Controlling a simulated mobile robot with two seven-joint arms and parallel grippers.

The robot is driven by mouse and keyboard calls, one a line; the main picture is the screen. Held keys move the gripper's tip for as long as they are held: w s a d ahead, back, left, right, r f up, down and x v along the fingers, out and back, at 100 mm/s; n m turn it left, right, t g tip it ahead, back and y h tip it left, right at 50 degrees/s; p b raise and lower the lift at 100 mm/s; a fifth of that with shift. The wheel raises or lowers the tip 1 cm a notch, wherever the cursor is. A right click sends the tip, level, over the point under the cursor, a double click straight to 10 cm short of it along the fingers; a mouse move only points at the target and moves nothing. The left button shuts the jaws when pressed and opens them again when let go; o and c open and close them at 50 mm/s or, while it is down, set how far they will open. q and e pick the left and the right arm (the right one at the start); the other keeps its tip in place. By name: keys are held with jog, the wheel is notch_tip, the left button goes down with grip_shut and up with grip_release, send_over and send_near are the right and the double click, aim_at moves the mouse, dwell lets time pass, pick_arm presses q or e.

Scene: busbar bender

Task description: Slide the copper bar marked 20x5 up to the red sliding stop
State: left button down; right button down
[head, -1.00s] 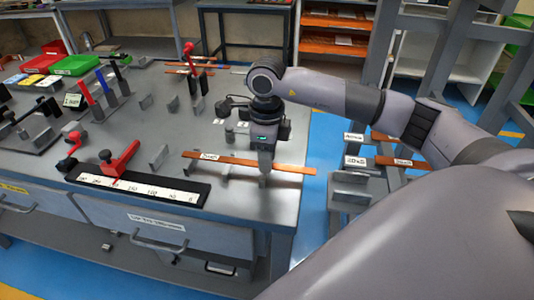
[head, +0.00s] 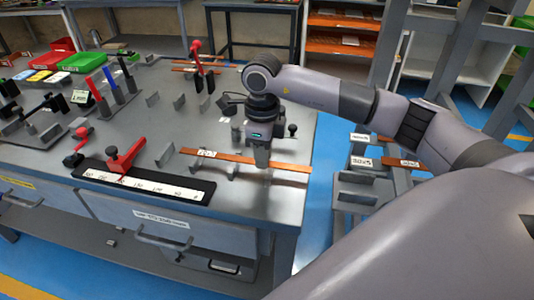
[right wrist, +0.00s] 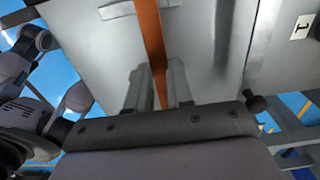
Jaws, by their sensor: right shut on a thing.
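The copper bar (head: 225,156) lies lengthwise across the right part of the bench, with a white label (head: 207,153) near its left end; the label is too small to read. My right gripper (head: 262,163) points down and is shut on the bar toward its right end. In the right wrist view the bar (right wrist: 150,35) runs up from between the fingers (right wrist: 158,88). The red sliding stop (head: 126,158) sits on the black rail with a white scale (head: 150,188), left of the bar's left end, with a gap between. My left gripper is not in view.
Small grey upright plates (head: 165,153) stand by the bar's left end. Red and blue levers (head: 110,80) and another bender stand farther left. A rack (head: 355,185) with labelled bars is right of the bench. The bench's front right corner is clear.

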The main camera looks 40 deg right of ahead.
aim_at(241, 159)
jog(key=shift+w+a+b, duration=0.3)
jog(key=shift+w+a, duration=1.25)
jog(key=shift+w, duration=0.3)
jog(key=shift+w+a+r, duration=0.1)
jog(key=shift+a, duration=0.05)
